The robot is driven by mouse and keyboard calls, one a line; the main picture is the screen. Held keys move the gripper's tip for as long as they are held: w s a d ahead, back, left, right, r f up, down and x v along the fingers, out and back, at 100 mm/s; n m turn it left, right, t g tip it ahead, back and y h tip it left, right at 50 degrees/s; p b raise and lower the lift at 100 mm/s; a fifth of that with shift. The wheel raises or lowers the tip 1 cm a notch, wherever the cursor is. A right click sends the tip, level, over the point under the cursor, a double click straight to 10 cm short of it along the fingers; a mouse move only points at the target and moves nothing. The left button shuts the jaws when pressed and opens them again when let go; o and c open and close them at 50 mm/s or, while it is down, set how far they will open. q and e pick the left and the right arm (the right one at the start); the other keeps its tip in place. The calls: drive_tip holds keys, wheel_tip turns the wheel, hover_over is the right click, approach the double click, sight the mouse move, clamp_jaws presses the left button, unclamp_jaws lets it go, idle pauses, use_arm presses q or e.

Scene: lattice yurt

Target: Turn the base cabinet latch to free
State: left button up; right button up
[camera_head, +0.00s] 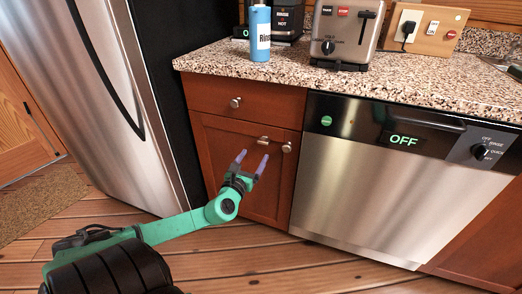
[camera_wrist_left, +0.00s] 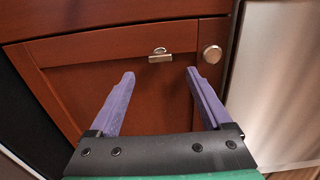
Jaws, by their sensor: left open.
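The base cabinet (camera_head: 222,163) is reddish-brown wood, with a drawer above a door, between the fridge and the dishwasher. Its latch (camera_head: 263,140) is a small metal piece near the top of the door, left of a round knob (camera_head: 287,147). In the left wrist view the latch (camera_wrist_left: 160,56) lies ahead, between the lines of my fingers, and its bar looks level. My left gripper (camera_head: 252,162) has purple fingers, is open and empty, and is in front of the door just below the latch. The fingertips look apart from the latch. My right gripper is not seen.
A steel dishwasher (camera_head: 375,195) reading OFF stands right of the cabinet. A steel fridge (camera_head: 105,90) stands left. The speckled counter (camera_head: 290,80) above holds a blue bottle (camera_head: 257,30) and a toaster (camera_head: 345,35). The wooden floor before the cabinet is clear.

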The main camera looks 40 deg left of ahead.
sight(262, 143)
use_arm(q)
drive_tip(key=b+x, duration=0.1)
drive_tip(key=x, duration=0.5)
drive_tip(key=shift+w+a+f, duration=0.1)
drive_tip(key=shift+w+a, duration=0.05)
drive_tip(key=shift+w, duration=0.15)
drive_tip(key=shift+w+a, duration=0.15)
drive_tip(key=shift+w, duration=0.2)
drive_tip(key=shift+b, duration=0.3)
clamp_jaws()
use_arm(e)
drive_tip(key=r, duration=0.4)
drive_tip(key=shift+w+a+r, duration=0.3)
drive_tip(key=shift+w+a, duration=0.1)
